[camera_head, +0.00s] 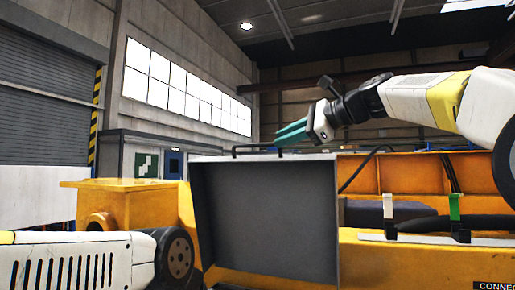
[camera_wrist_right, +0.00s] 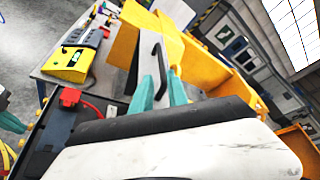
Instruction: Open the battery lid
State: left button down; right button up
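The battery lid (camera_head: 265,215) is a large dark grey panel with a raised rim, standing steeply upright in front of me in the head view. A black bar handle (camera_head: 258,150) sits along its top edge. My right gripper (camera_head: 280,135), with teal fingers, is at the right end of this handle. In the right wrist view the gripper (camera_wrist_right: 161,78) has its fingers apart, near the lower end of the handle (camera_wrist_right: 153,48); contact cannot be told. A teal piece (camera_wrist_right: 11,122) at the left edge there looks like part of my left gripper; its fingers are hidden in the head view.
Yellow machine body (camera_head: 130,205) lies left and right of the lid. Cables and clips (camera_head: 455,215) sit in the bay at right.

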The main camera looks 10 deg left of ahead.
aim_at(260, 146)
jog(key=shift+w+a, duration=0.4)
jog(key=shift+a, duration=0.35)
jog(key=x, duration=0.7)
grip_shut()
jog(key=shift+w, duration=0.1)
dwell(0.8)
